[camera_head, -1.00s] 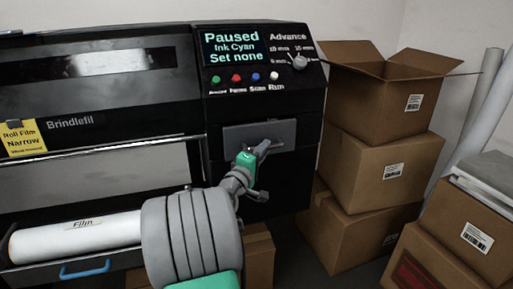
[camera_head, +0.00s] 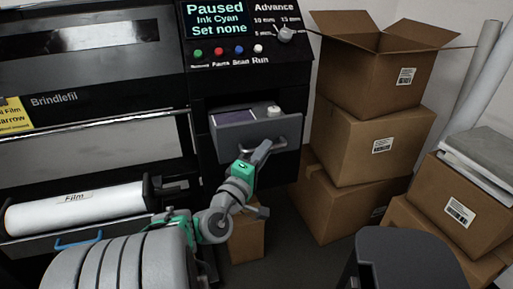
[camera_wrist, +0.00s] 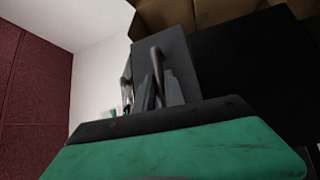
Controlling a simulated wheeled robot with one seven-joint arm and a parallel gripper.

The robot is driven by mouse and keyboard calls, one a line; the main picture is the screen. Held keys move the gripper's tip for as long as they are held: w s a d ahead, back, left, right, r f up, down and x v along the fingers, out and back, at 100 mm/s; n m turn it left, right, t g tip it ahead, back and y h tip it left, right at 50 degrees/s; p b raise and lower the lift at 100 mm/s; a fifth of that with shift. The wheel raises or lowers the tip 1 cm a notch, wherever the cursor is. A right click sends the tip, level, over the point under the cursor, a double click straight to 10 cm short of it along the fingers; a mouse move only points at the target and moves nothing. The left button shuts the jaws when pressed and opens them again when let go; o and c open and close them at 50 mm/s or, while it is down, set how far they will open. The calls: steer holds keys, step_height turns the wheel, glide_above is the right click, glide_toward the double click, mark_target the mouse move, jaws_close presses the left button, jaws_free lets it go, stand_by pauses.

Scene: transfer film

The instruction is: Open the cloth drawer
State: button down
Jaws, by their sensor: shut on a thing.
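The cloth drawer (camera_head: 234,136) is a small grey drawer in the black printer's right-hand part, below the control panel. It stands pulled out, and its inside shows a pale flat thing (camera_head: 233,114) and a small whitish object (camera_head: 273,111). My gripper (camera_head: 262,152) is at the front of the drawer, shut on the drawer's bar handle (camera_head: 281,142). In the wrist view the fingers (camera_wrist: 158,92) close around the handle in front of the grey drawer face (camera_wrist: 180,60).
Several cardboard boxes (camera_head: 365,147) are stacked right of the printer, the top one open. Another box (camera_head: 247,235) stands on the floor below the drawer. A film roll (camera_head: 75,208) is at the left, above a blue handle (camera_head: 78,240). The screen (camera_head: 217,19) reads Paused.

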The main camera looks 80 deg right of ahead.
steer(key=c, duration=1.4)
jaws_free()
steer(key=b+v, duration=0.1)
steer(key=v, duration=0.6)
steer(key=shift+a, duration=0.35)
steer(key=shift+w, duration=0.1)
steer(key=shift+w, duration=0.1)
